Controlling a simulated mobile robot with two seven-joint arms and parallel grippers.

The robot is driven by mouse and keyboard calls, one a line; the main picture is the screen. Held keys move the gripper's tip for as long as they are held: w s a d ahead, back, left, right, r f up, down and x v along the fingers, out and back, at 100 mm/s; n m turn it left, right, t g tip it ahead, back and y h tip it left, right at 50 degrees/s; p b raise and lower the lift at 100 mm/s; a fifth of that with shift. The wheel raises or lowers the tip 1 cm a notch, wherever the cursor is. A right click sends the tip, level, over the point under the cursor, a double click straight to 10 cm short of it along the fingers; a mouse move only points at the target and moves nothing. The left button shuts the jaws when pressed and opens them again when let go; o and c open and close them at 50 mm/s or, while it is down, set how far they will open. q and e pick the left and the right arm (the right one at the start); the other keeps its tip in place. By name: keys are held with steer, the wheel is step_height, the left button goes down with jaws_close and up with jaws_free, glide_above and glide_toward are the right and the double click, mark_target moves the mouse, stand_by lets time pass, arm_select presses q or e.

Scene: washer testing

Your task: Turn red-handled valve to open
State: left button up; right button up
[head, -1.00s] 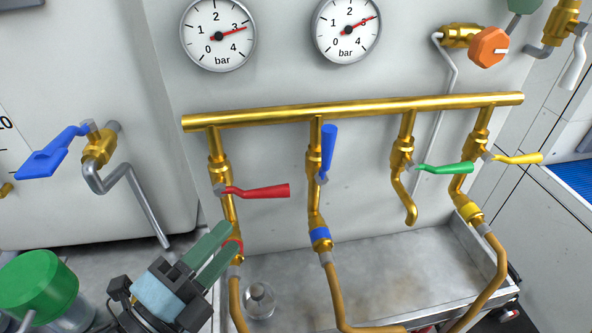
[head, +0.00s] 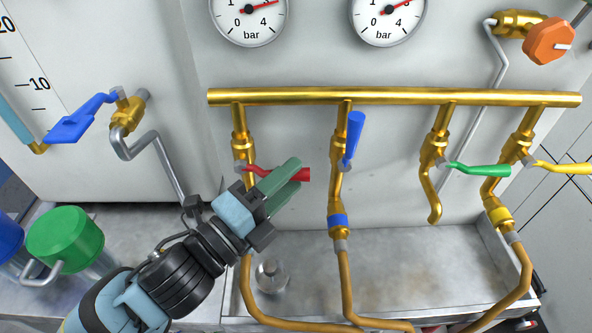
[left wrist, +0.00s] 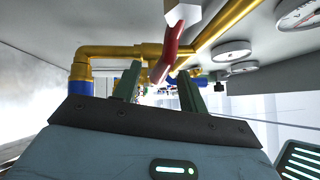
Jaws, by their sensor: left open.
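The red-handled valve sits on the leftmost branch of the brass manifold. Its red handle (head: 304,174) points sideways to the right, across the pipe. My left gripper (head: 294,172) is open at the handle, and its green fingers cover part of it in the head view. In the left wrist view the red handle (left wrist: 168,55) shows between and above the two fingers (left wrist: 158,85). I cannot tell whether the fingers touch it. My right gripper is not in view.
A blue handle (head: 354,138) stands upright just right of the red one. Green (head: 480,170) and yellow (head: 560,167) handles are farther right. A metal tray (head: 400,265) lies below. Green (head: 65,240) and blue-lidded containers stand at left.

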arm_select(q)
steer(key=shift+x, duration=1.15)
jaws_close()
